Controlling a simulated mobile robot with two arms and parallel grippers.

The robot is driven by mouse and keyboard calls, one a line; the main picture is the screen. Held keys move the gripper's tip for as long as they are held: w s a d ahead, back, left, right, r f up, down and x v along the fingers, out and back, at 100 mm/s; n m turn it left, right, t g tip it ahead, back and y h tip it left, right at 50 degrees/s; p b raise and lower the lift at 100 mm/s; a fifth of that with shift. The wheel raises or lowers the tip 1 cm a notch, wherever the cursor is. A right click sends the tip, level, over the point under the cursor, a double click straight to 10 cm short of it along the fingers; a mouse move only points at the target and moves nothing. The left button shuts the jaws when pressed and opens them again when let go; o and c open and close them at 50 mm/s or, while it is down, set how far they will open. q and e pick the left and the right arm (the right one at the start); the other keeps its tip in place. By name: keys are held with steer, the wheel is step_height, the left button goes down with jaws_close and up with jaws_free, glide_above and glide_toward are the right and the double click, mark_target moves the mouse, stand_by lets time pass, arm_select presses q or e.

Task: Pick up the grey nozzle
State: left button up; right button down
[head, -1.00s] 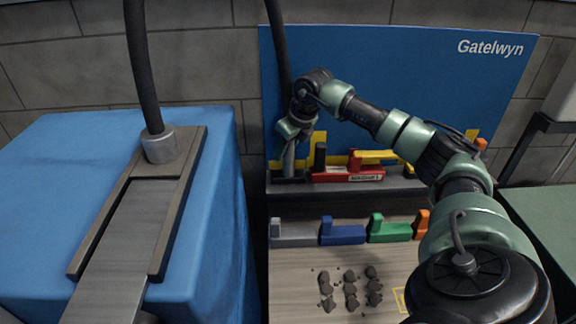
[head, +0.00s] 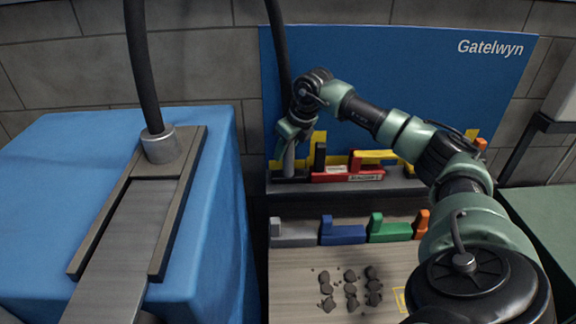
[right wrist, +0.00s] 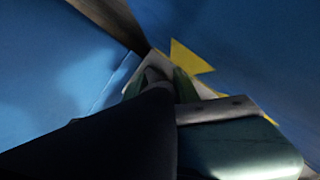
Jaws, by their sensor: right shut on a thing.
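The grey nozzle (head: 289,163) is a slim grey tube at the lower end of a black hose (head: 279,50) that hangs in front of the blue panel. My right gripper (head: 288,139) is shut on the nozzle, close above the left end of the dark shelf. The arm partly hides the hose and the nozzle's upper part. Whether the nozzle's tip touches the shelf is hard to tell. In the right wrist view the black hose (right wrist: 115,140) fills the lower left, and the gripper fingers (right wrist: 165,85) are dim and partly hidden. My left gripper is not in view.
Red and yellow blocks (head: 345,176) stand on the dark shelf right of the nozzle. Grey, blue, green and orange blocks (head: 343,235) line the bench below, with several dark lumps (head: 350,289) in front. A blue-covered table (head: 70,180) at left carries a metal rail (head: 178,200) with another hose.

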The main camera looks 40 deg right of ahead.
stand_by(0.5)
steer(key=shift+s+a+r+b, duration=0.1)
steer(key=shift+r+b, duration=0.15)
steer(key=shift+b, duration=0.35)
steer(key=r, duration=0.2)
steer(key=r+b, duration=0.1)
steer(key=r, duration=0.1)
steer(key=r+b, duration=0.1)
steer(key=r, duration=0.1)
steer(key=shift+s+a+r, duration=0.2)
steer(key=shift+s+a, duration=0.05)
steer(key=s+a+b, duration=0.6)
steer(key=s+a, duration=0.6)
steer(key=s, duration=0.2)
steer(key=shift+s+a+b, duration=0.15)
steer(key=shift+s+b, duration=0.2)
steer(key=shift+b, duration=0.05)
steer(key=shift+r, duration=0.1)
